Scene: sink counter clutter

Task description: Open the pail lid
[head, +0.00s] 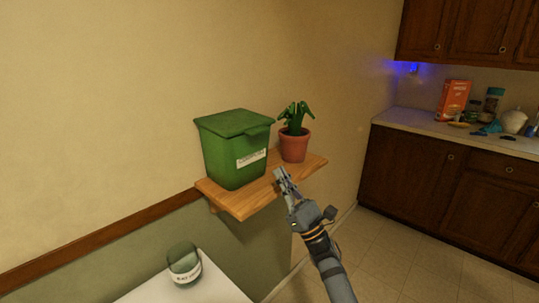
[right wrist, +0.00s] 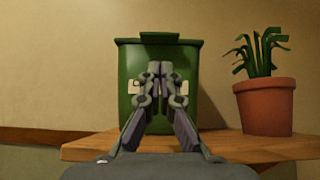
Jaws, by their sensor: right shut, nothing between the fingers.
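The green pail (head: 235,155) stands upright on a wooden wall shelf, with a pale label on its front. Its green lid (head: 236,123) lies down over the top, and a tab sticks out at the front edge. In the right wrist view the pail (right wrist: 190,60) is straight ahead, with the lid's tab (right wrist: 159,37) at its top middle. My right gripper (head: 279,174) is shut and empty in front of the shelf, below lid height and apart from the pail as far as I can tell. In the right wrist view its fingers (right wrist: 160,70) hide part of the label. My left gripper is not in view.
A potted plant (head: 294,145) stands close to the right of the pail on the shelf (head: 245,205). A white surface with a labelled jar (head: 184,264) is below left. A cluttered counter (head: 420,126) is at the far right. The space above the lid is clear.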

